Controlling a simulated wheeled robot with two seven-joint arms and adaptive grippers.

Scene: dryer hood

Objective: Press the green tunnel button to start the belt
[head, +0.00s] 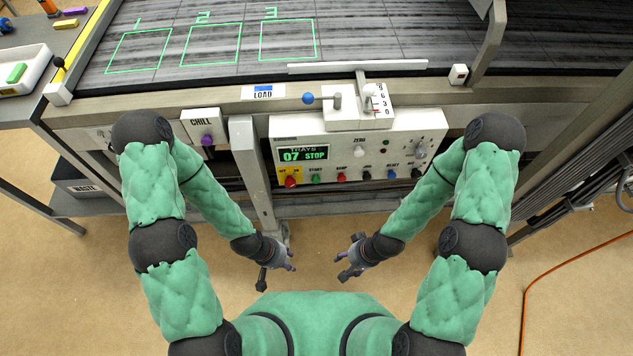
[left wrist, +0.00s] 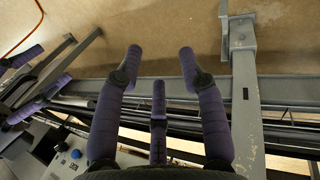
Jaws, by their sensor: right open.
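The green button (head: 316,179) under the START label sits on the front of the white control panel (head: 400,148). The panel's display (head: 304,154) reads "TRAYS 07 STOP". My left gripper (head: 277,264) is below and left of the button in the head view, apart from the panel. In the left wrist view its purple fingers (left wrist: 160,52) are spread with nothing between them. My right gripper (head: 354,262) is open and empty, below and right of the button. Neither gripper touches the panel. Part of the panel (left wrist: 45,150) shows at the lower left of the left wrist view.
Other knobs flank the button: a red one on yellow (head: 290,181), a red one (head: 341,177), and a blue one (head: 392,174). A grey post (head: 250,165) is left of the panel. The dark belt (head: 345,40) lies behind.

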